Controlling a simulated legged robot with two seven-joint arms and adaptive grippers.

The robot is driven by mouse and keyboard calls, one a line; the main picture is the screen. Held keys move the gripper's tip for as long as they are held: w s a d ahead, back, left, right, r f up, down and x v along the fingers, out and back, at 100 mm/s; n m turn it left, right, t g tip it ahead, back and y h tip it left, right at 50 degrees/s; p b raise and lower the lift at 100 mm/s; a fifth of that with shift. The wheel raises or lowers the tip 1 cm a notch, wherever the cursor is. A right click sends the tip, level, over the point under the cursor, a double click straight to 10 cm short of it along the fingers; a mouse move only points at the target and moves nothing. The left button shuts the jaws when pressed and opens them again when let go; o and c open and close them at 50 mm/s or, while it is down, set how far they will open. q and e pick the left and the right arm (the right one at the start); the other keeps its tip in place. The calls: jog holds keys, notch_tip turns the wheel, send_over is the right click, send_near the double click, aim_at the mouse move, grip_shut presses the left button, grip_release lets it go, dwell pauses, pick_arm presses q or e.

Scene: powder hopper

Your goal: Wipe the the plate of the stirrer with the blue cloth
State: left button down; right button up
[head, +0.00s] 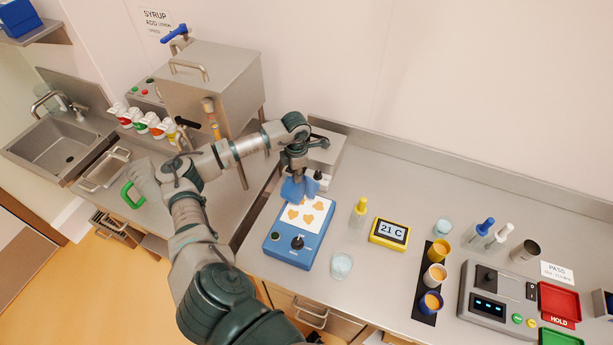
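The stirrer (283,257) is a blue box with a dark knob on its front, standing on the steel bench. Its white plate (320,205) has several orange-tan stains. My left gripper (296,174) points down over the far left part of the plate. It is shut on the blue cloth (298,190), which hangs below the fingers at the plate's far edge. I cannot tell whether the cloth touches the plate. The cloth and gripper hide part of the far edge. My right gripper is not in view.
A yellow-capped bottle (360,210), a clear beaker (341,265) and a yellow 21 C display (389,232) stand right of the stirrer. A grey box (327,150) is close behind it. The steel hopper (210,85) stands at the back left. Bare bench lies behind the display.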

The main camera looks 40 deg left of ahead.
pick_arm(q)
notch_tip(320, 180, down, 8)
jog(key=b, duration=0.5)
jog(key=shift+f, duration=0.15)
jog(key=shift+c, duration=1.6)
grip_release()
